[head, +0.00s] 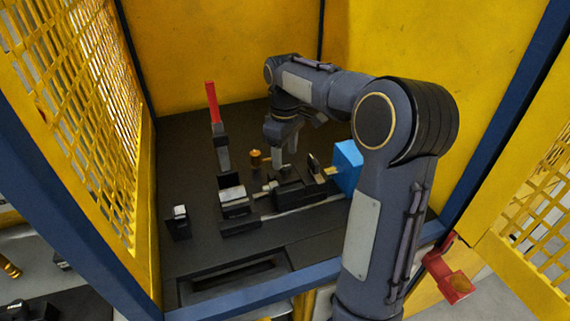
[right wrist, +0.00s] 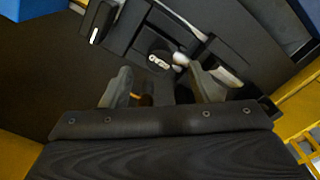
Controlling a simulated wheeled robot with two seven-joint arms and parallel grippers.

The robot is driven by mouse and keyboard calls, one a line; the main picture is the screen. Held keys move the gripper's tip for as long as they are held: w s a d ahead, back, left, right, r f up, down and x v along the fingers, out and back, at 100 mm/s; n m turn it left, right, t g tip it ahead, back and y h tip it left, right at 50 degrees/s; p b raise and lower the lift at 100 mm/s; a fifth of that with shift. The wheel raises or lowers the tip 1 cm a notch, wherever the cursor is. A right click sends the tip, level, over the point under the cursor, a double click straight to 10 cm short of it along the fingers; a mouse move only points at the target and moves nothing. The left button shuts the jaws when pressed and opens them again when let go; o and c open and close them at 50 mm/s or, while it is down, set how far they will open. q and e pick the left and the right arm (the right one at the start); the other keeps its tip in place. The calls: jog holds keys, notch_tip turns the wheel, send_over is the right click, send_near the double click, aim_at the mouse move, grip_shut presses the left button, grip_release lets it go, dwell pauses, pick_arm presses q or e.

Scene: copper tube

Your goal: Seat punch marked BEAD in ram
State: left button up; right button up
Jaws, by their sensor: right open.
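My right gripper (head: 279,160) reaches down over the dark bench inside the yellow enclosure, just behind the machine's dark block (head: 293,192). In the right wrist view its two fingers (right wrist: 162,88) stand apart with no part gripped between them. A dark round piece with white marking (right wrist: 158,61) lies beyond the fingertips, beside a pale rounded tip (right wrist: 181,58). The marking is too small to read, so I cannot tell which piece is the BEAD punch. A silver-tipped rod (head: 268,187) shows at the left of the dark block. My left gripper is not in view.
A red-handled lever (head: 213,103) stands at the back left. A brass knob (head: 256,157) is left of the gripper. A blue box (head: 347,164) is at the right. A silver-topped block (head: 232,195) and a small dark stand (head: 180,226) are at front left. Yellow mesh (head: 80,90) bounds the left.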

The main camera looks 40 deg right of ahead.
notch_tip(320, 180, up, 2)
jog(key=shift+r, duration=0.2)
jog(key=shift+s, duration=0.1)
dwell(0.4)
